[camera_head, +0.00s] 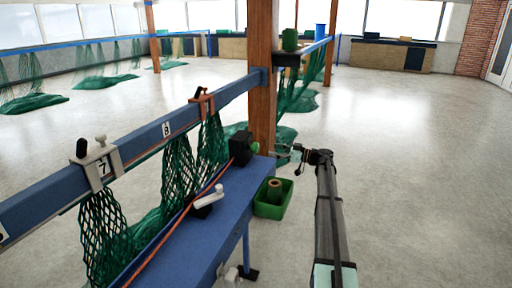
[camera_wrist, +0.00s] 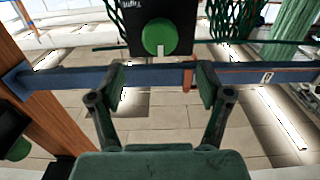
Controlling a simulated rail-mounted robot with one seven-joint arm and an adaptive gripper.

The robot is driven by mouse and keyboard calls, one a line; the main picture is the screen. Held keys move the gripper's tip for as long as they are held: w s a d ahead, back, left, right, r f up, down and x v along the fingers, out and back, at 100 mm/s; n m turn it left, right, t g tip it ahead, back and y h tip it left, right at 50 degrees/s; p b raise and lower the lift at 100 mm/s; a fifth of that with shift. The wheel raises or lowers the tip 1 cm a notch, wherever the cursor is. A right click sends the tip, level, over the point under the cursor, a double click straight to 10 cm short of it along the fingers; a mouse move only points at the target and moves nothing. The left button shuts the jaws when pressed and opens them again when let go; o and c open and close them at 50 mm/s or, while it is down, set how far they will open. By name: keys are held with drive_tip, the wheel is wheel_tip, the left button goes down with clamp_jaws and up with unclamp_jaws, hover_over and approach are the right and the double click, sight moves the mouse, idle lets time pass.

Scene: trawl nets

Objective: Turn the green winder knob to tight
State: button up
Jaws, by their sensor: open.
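The green winder knob (camera_wrist: 158,37) is a round disc on the face of a black box (camera_wrist: 184,22) in the wrist view. A pale mark shows at the knob's lower edge in that view. In the head view the knob (camera_head: 255,148) sits on the right side of the black box (camera_head: 239,150), at the far end of the blue bench. My gripper (camera_wrist: 161,84) is open and empty, its fingers spread either side of the knob's line and apart from it. In the head view my gripper (camera_head: 285,153) is just right of the knob.
The blue bench (camera_head: 190,245) carries a white-handled lever (camera_head: 209,197) and an orange cord. A wooden post (camera_head: 262,80) rises behind the box. Nets hang from the blue rail (camera_head: 140,138). Floor to the right is clear.

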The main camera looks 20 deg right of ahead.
sight(258, 147)
drive_tip(key=p+x, duration=0.1)
drive_tip(key=x, duration=0.8)
drive_tip(key=shift+a+f, duration=0.1)
drive_tip(key=shift+a, duration=0.05)
drive_tip(key=c, duration=1.1)
